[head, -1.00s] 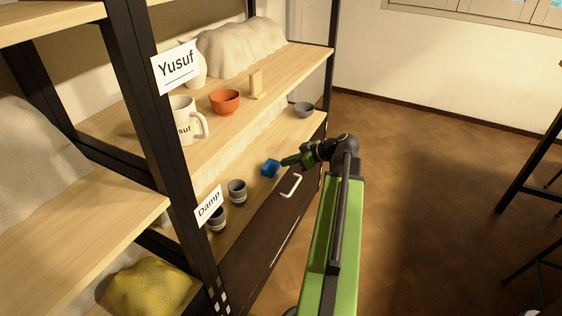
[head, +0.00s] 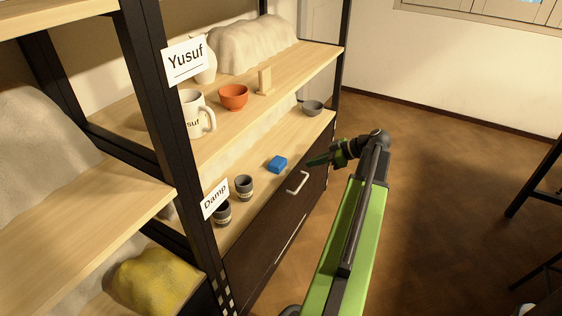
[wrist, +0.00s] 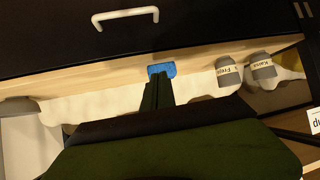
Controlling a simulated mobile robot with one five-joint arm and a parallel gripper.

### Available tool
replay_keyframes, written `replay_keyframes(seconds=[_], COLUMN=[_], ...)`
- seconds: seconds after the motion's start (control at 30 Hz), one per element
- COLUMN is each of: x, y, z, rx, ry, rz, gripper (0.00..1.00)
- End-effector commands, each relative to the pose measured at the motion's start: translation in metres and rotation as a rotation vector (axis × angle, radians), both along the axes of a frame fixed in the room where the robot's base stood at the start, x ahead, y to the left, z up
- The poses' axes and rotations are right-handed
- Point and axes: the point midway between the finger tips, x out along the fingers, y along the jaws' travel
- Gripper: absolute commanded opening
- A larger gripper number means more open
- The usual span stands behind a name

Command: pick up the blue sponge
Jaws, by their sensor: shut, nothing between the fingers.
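The blue sponge (head: 278,164) lies on the lower wooden shelf (head: 255,190), near its front edge, behind the drawer handle. It also shows in the wrist view (wrist: 162,69), just beyond my fingertips, which overlap its edge in that picture. My gripper (head: 312,162) is to the right of the sponge in the head view, out in front of the shelf, with a visible gap between them. Its fingers (wrist: 156,84) are together with nothing held.
Two grey labelled cups (head: 244,186) stand left of the sponge, and a grey bowl (head: 312,108) stands farther back on the same shelf. Above are an orange bowl (head: 233,97) and a white mug (head: 195,115). A drawer handle (head: 298,182) sticks out below the shelf edge.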

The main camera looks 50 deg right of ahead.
Motion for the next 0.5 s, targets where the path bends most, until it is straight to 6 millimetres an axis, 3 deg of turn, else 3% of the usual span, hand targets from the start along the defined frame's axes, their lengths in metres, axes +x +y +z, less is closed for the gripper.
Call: replay_keyframes(seconds=[0.23, 0.5], x=[0.013, 0.063], y=[0.003, 0.024], z=[0.0, 0.0], rx=[-0.001, 0.0], ry=[-0.001, 0.0], rz=[-0.007, -0.013], gripper=[0.0, 0.0])
